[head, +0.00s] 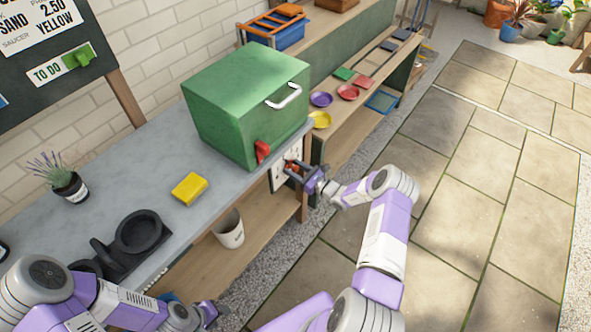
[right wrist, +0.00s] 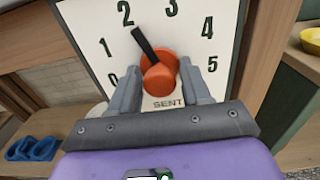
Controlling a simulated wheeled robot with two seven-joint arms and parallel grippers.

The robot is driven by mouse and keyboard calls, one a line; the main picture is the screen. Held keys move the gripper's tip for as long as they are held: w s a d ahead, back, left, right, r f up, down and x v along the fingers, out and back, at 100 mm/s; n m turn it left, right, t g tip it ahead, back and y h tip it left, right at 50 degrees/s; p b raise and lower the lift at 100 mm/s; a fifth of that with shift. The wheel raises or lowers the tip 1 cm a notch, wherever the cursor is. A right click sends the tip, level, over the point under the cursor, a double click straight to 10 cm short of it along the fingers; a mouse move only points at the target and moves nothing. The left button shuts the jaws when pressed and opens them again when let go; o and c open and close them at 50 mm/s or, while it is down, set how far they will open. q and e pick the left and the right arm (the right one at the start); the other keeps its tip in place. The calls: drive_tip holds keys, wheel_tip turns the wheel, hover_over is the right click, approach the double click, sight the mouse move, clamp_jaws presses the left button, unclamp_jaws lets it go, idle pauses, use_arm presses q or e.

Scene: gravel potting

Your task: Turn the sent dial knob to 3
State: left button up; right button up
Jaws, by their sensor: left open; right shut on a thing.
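The sent dial (right wrist: 100,25) is a white plate with numbers around an orange-red knob (right wrist: 158,75) and the word SENT below. Its black pointer (right wrist: 145,45) aims up and left at the 2. The 3 is cut off at the top edge of the right wrist view. My right gripper (right wrist: 160,88) is shut on the knob, a finger on each side. In the head view my right gripper (head: 297,170) is at the dial plate (head: 278,176) on the bench's end, below the green box. My left gripper (head: 210,312) is low at the bottom, open and apart from the dial.
The green box (head: 235,100) with a red spout (head: 262,151) stands on the grey bench (head: 150,190). A yellow block (head: 189,189), a potted lavender (head: 70,185) and a black holder (head: 138,235) are there too. A white pot (head: 229,230) sits on the shelf below.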

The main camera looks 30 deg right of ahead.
drive_tip(key=m, duration=0.3)
drive_tip(key=shift+m, duration=0.3)
drive_tip(key=shift+m+b, duration=0.3)
drive_tip(key=shift+m, duration=1.9)
drive_tip(key=shift+a, duration=0.1)
drive_tip(key=o, duration=0.8)
drive_tip(key=shift+c, duration=0.2)
